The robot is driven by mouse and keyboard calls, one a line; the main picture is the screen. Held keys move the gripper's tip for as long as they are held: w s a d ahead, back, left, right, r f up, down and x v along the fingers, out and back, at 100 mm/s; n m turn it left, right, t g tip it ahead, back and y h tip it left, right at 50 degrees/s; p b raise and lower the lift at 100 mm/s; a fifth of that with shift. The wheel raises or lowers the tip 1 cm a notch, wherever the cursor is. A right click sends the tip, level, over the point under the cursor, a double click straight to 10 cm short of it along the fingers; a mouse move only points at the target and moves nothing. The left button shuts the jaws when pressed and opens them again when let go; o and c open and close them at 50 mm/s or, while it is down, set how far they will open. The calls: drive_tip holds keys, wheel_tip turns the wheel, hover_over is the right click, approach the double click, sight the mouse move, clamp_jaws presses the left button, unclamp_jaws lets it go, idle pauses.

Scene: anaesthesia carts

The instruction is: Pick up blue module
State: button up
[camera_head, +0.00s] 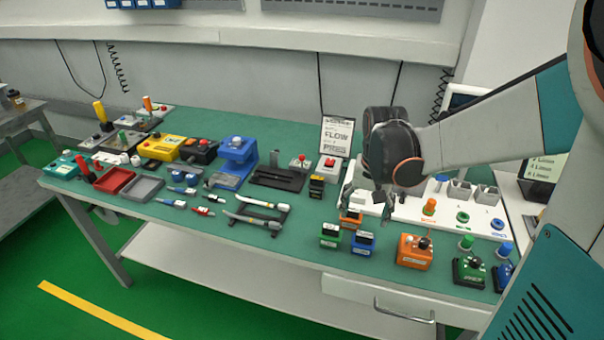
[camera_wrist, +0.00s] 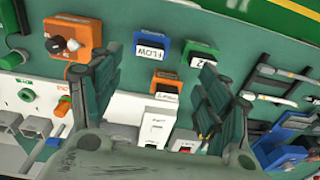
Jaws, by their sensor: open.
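The blue module (camera_head: 363,243) is a small block with a white label, standing near the front edge of the green table. It also shows in the wrist view (camera_wrist: 152,46), where its label reads "FLOW". A similar green module (camera_head: 330,235) stands just left of it, and an orange module (camera_head: 350,219) stands behind it. In the wrist view, my gripper (camera_wrist: 160,68) is open, with a finger on either side and nothing held. In the head view, my gripper (camera_head: 367,203) is above the table, behind and above the blue module, pointing down.
A dark rack (camera_head: 277,178), pens and trays fill the left. Some table is clear left of the green module.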

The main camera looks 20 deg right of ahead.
sight(365, 235)
drive_tip(key=shift+w+d+f+g+p, duration=0.15)
drive_tip(key=shift+w+d+f+g, duration=0.05)
drive_tip(key=shift+d+f, duration=0.3)
drive_tip(key=shift+w+d+f+g+p, duration=0.15)
drive_tip(key=shift+d+f+g, duration=0.05)
drive_tip(key=shift+d+f, duration=0.2)
wheel_tip(365, 235, down, 9)
drive_tip(key=b, duration=0.3)
drive_tip(key=shift+r, duration=0.2)
wheel_tip(365, 235, down, 5)
drive_tip(key=shift+w+d+f+b, duration=0.1)
drive_tip(key=shift+d+b, duration=0.05)
drive_tip(key=shift+b, duration=1.05)
drive_tip(key=c, duration=0.9)
